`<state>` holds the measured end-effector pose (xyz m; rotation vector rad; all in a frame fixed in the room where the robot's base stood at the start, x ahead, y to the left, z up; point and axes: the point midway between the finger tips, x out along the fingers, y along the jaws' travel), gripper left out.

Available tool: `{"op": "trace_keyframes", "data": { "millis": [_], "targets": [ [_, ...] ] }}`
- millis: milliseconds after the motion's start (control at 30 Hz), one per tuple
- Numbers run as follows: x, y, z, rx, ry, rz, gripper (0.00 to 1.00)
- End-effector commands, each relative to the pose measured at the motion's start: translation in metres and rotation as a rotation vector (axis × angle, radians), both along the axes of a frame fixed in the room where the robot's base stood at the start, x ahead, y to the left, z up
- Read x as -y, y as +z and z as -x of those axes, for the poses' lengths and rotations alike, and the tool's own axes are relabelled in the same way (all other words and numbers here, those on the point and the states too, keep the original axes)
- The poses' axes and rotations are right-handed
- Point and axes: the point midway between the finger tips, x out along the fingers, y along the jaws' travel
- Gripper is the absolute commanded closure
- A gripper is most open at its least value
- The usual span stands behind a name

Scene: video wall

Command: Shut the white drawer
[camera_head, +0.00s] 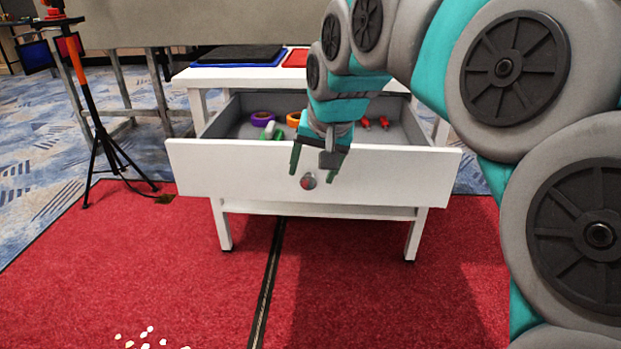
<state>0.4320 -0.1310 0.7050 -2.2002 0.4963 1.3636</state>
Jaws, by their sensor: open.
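The white drawer (400,178) is pulled out of a small white table (183,78). Its front panel faces me, with a round red and grey knob (308,181) near the middle. Inside the grey drawer are a purple ring (262,118), an orange ring (293,119), a green item (271,134) partly hidden, and red items (384,121). My gripper (313,173) is open and points down at the drawer front, with its fingers on either side of the knob in the picture. I cannot tell whether it touches the front.
A black tablet-like slab (240,54) on blue and a red item (296,57) lie on the tabletop. A black tripod (100,135) stands at the left. White bits (145,335) lie on the red carpet (200,280), which is otherwise clear in front.

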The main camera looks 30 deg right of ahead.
Motion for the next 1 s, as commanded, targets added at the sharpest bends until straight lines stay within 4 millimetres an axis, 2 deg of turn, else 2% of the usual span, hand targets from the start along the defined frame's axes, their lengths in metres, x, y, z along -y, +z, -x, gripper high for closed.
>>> {"op": "trace_keyframes", "data": {
  "millis": [100, 200, 500, 1000],
  "targets": [
    [0.001, -0.018, -0.007, -0.004, 0.000, 0.000, 0.28],
    [0.002, -0.026, -0.012, -0.003, -0.001, 0.000, 0.28],
    [0.002, -0.029, -0.014, 0.002, -0.001, 0.001, 0.29],
    [0.002, -0.028, -0.014, 0.001, -0.001, 0.000, 0.85]
  ]
}}
